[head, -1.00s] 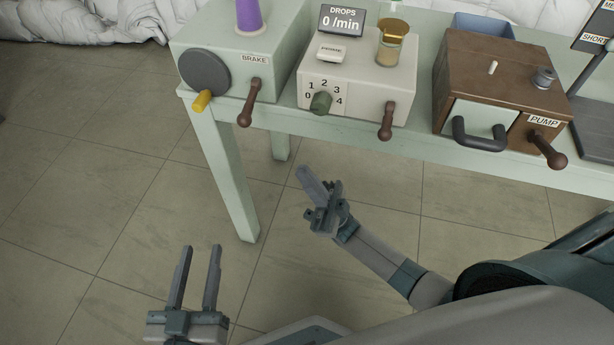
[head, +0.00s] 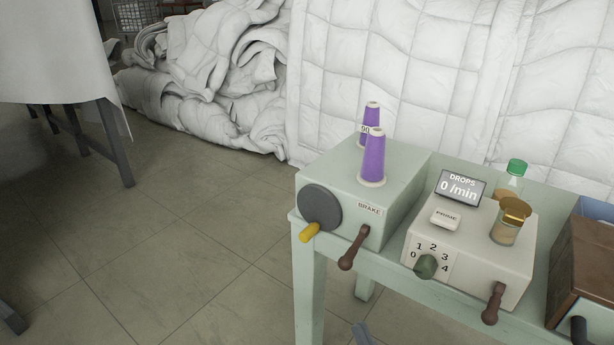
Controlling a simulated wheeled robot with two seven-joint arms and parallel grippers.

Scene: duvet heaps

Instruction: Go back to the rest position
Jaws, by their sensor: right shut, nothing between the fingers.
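Only a small grey-blue tip of my right gripper (head: 362,334) shows, at the bottom edge of the head view. It is in front of the pale green table (head: 308,290), low and right of its near left leg. The fingers look shut with nothing held; the rest of the gripper and its arm are below the picture. My left gripper is out of view.
On the table stand the brake box (head: 338,188) with purple cones (head: 374,156), the drops box (head: 465,262) reading 0/min, and a brown box (head: 590,265). White duvets (head: 400,70) heap behind. A cloth-covered table (head: 55,60) stands left. Floor between is clear.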

